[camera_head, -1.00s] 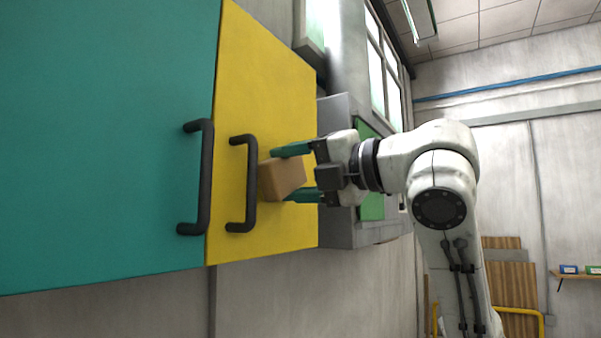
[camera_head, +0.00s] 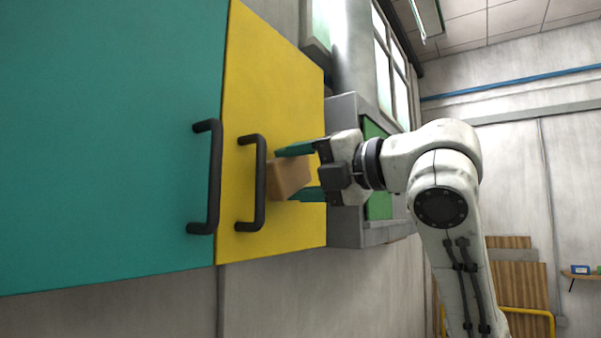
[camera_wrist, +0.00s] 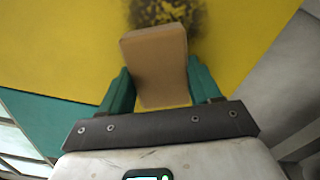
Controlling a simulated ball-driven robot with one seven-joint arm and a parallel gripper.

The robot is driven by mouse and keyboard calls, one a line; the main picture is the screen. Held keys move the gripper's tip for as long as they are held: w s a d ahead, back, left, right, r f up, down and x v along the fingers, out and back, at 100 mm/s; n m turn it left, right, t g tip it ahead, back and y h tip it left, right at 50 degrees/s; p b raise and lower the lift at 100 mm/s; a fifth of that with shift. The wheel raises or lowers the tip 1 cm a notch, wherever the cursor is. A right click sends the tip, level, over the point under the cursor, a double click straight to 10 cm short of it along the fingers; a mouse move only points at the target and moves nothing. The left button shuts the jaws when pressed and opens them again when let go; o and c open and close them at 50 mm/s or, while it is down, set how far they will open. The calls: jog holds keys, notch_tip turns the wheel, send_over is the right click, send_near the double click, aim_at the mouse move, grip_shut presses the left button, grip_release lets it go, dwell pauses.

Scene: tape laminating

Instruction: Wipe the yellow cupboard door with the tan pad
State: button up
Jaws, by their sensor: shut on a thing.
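The yellow cupboard door (camera_head: 290,92) stands upright at the middle left of the head view. It also fills much of the wrist view (camera_wrist: 60,40), with a dark smudge (camera_wrist: 165,12) just beyond the pad. My gripper (camera_head: 297,173) is shut on the tan pad (camera_head: 290,178), its green fingers on either side. In the wrist view the pad (camera_wrist: 155,65) sits between the fingers, its far end at or close to the door face. I cannot tell whether it touches. The door's black handle (camera_head: 260,185) is just left of the pad and partly overlaps it.
A teal door (camera_head: 100,130) with its own black handle (camera_head: 210,180) adjoins on the left. A grey machine with a green panel (camera_head: 378,206) is behind my gripper. Below the doors is bare wall.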

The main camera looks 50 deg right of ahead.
aim_at(307, 164)
jog(key=shift+w, duration=0.65)
jog(key=d+p, duration=0.2)
jog(key=d, duration=0.9)
jog(key=shift+w+d, duration=0.15)
dwell(0.9)
jog(key=shift+a+r, duration=0.3)
jog(key=shift+a, duration=1)
jog(key=shift+a+r, duration=0.35)
jog(key=shift+a, duration=1)
jog(key=shift+a+r, duration=0.3)
jog(key=shift+a, duration=1)
jog(key=shift+a+b, duration=0.55)
jog(key=shift+a, duration=1.1)
jog(key=shift+a+r+p, duration=0.15)
jog(key=shift+r+p, duration=0.65)
jog(key=shift+r, duration=0.2)
jog(key=shift+d+f+p, duration=0.1)
jog(key=shift+d+p, duration=1.05)
jog(key=shift+d, duration=4.6)
